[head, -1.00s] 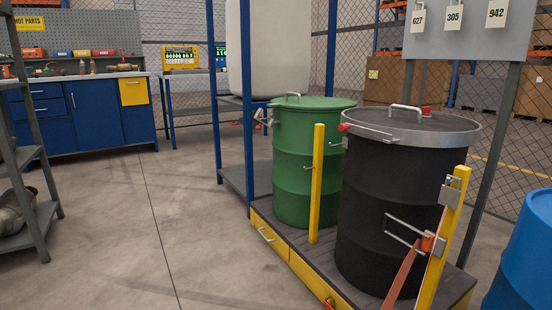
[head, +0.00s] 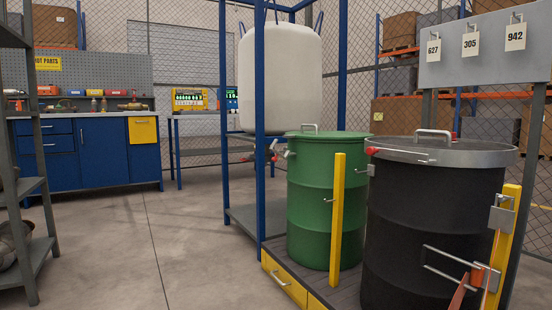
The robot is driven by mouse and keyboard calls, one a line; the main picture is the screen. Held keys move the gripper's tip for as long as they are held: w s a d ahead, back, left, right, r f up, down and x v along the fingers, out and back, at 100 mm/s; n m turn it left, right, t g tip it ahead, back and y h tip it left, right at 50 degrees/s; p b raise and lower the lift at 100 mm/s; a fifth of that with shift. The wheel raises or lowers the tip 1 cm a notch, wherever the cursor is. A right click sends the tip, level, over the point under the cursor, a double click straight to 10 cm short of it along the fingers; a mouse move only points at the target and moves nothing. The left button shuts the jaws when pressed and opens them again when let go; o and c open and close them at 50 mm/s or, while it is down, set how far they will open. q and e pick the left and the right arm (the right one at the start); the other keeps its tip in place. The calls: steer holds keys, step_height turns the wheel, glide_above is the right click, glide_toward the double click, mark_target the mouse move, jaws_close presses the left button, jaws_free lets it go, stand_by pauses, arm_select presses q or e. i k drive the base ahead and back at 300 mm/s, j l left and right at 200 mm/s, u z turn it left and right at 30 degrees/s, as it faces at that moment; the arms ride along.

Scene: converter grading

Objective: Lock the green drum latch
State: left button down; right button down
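The green drum (head: 325,215) stands upright on a dark pallet with yellow drawer fronts. Its green lid (head: 328,133) with a metal handle is on top. A small pale latch part (head: 289,154) shows at the left of its rim; whether it is locked is too small to tell. A yellow post (head: 337,225) stands in front of the drum and hides part of it. Neither of my grippers is in view.
A black drum (head: 430,230) with a grey lid and red-tipped lever stands right of the green one. A blue rack (head: 259,100) holds a white bulk bag (head: 288,78) behind. A blue workbench (head: 85,150) is at the back left. The floor (head: 190,240) left of the pallet is clear.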

mark_target(274, 160)
steer(key=i+z, duration=0.15)
steer(key=z, duration=0.4)
steer(key=i+j+z, duration=0.35)
steer(key=i+j, duration=0.2)
steer(key=i+j+z, duration=0.35)
steer(key=i+j, duration=0.6)
steer(key=j, duration=0.3)
